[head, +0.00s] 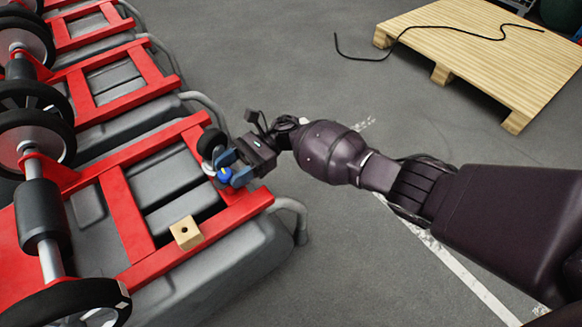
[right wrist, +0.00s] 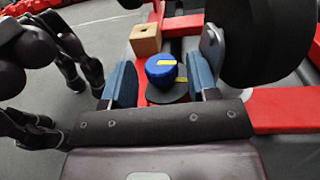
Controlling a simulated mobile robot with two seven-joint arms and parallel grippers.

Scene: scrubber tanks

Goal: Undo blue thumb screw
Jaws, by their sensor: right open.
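The blue thumb screw (head: 224,175) sits by the red frame of the nearest scrubber tank, close to a small black wheel. In the right wrist view the blue thumb screw (right wrist: 160,68) has a round top with a yellow mark, above a dark disc. My right gripper (head: 230,168) is open, with its blue fingers at the screw. In the right wrist view the fingers of my right gripper (right wrist: 160,84) stand on either side of the screw, with visible gaps. My left gripper does not show in the head view.
A wooden block (head: 186,232) with a hole sits on the red frame (head: 125,215). The black wheel (right wrist: 265,40) is close beside the right-hand finger. More tanks stand behind at the left. A wooden pallet (head: 490,50) with a black cable lies far right; grey floor between is clear.

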